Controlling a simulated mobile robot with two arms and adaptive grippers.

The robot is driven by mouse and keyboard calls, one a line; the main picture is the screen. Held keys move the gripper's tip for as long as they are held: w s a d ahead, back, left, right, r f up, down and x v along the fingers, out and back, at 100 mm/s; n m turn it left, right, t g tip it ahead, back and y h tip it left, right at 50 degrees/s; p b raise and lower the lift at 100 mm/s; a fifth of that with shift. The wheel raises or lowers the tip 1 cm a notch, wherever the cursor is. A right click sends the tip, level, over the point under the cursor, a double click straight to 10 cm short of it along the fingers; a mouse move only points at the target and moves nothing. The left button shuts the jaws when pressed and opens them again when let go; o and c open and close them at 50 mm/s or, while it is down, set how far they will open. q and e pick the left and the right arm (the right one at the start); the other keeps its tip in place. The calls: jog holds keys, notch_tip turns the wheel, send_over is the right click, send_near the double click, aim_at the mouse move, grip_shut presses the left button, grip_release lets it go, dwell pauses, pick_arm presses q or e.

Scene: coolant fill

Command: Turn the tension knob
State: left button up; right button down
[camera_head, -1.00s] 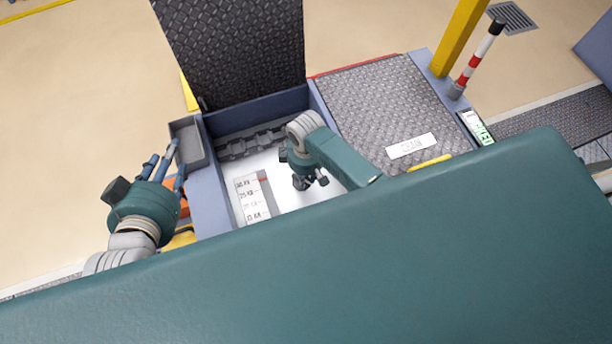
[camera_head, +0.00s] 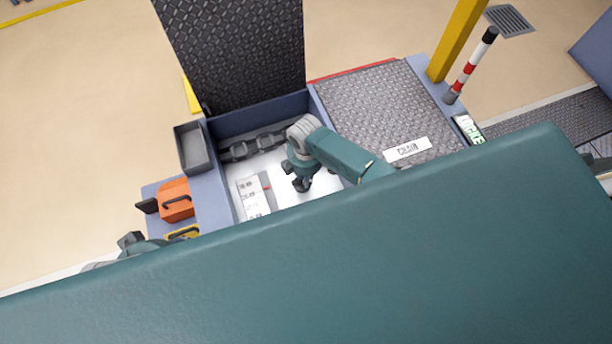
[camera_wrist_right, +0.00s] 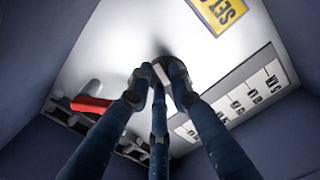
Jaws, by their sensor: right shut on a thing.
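My right gripper (camera_head: 302,186) reaches down into the open bay with the white floor (camera_head: 215,184). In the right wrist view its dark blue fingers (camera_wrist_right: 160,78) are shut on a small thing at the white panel. A pale bit shows between the fingertips; the knob itself is mostly hidden by them. A scale with marked lines (camera_head: 250,198) and a small red marker lies left of the gripper; the scale also shows in the right wrist view (camera_wrist_right: 240,95). Of my left gripper only a dark part (camera_head: 130,240) shows at the lower left; its fingers are hidden.
A dark chain (camera_head: 252,147) runs along the bay's back. A raised tread-plate lid (camera_head: 235,50) stands behind; a closed plate (camera_head: 385,105) labelled CHAIN lies right. An empty grey tray (camera_head: 192,150) and an orange block with a handle (camera_head: 176,200) sit on the left edge.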

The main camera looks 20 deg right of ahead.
jog(key=shift+n, duration=0.4)
jog(key=c, duration=1.6)
grip_release()
jog(key=shift+o, duration=0.2)
notch_tip(320, 180, up, 12)
